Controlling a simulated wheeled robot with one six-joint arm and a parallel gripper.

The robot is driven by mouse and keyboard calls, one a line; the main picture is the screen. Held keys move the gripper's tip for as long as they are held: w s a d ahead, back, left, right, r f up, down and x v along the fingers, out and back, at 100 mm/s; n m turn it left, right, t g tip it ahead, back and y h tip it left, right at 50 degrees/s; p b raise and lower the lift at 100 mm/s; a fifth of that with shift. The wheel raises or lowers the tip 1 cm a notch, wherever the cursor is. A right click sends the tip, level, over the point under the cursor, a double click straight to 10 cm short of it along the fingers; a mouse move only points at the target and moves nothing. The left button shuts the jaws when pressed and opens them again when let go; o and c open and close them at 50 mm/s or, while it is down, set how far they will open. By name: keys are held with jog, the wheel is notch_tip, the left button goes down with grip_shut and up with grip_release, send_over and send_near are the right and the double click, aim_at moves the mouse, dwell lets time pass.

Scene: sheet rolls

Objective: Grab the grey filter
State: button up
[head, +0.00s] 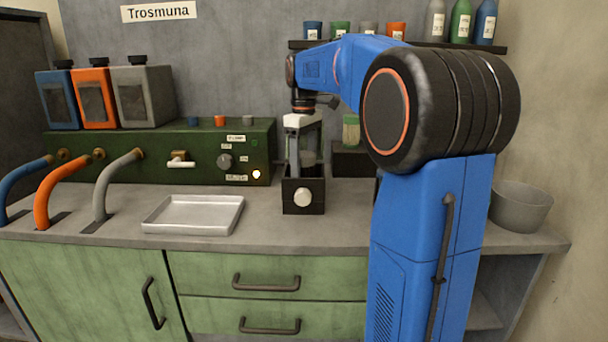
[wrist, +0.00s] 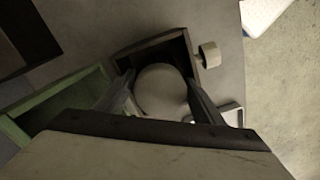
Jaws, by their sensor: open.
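The grey filter (wrist: 160,88) shows in the wrist view as a pale, rounded piece standing in a dark open-topped box (wrist: 140,50) with a white knob. In the head view this black box (head: 290,207) stands on the counter, and part of the filter (head: 309,150) shows between the fingers. My gripper (head: 304,166) points straight down over the box. In the wrist view the open fingers of my gripper (wrist: 160,96) stand on either side of the filter. I cannot tell whether they touch it.
A white tray (head: 194,229) lies left of the box. A green machine (head: 100,150) with hoses stands behind. A green filter (head: 351,131) and its dark holder (head: 349,160) stand behind right. A grey bowl (head: 521,207) is at the right counter end.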

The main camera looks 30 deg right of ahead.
jog(key=shift+f, duration=1.3)
jog(key=shift+c, duration=0.2)
jog(key=c, duration=1)
